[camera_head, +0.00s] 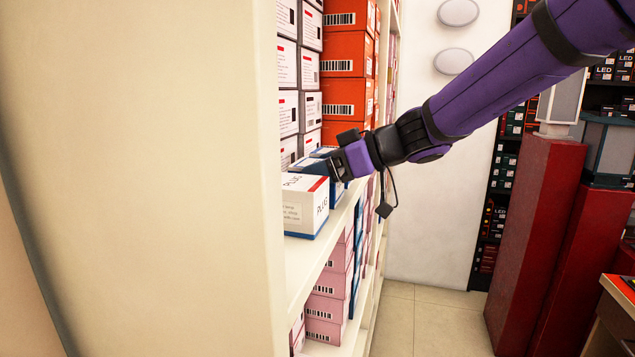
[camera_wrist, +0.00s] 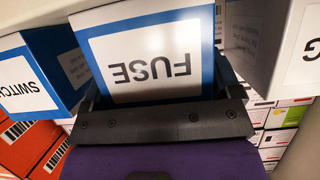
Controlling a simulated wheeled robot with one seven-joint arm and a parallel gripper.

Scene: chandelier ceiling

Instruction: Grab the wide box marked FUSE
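The FUSE box (camera_wrist: 150,58) is white-faced with a blue edge and fills the upper middle of the wrist view, its lettering upside down. My gripper (camera_wrist: 160,92) is right up against its front, with one dark finger on each side of the box. The fingers are spread wide; whether they touch its sides cannot be made out. In the head view my gripper (camera_head: 336,168) reaches into the shelf, beside a blue box (camera_head: 337,192) partly hidden behind it.
A white PLUG box (camera_head: 305,207) stands nearer on the shelf. A blue-edged SWITCH box (camera_wrist: 25,85) is left in the wrist view. Orange boxes (camera_head: 346,60) stand behind. The shelf's cream side panel (camera_head: 160,180) blocks the left.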

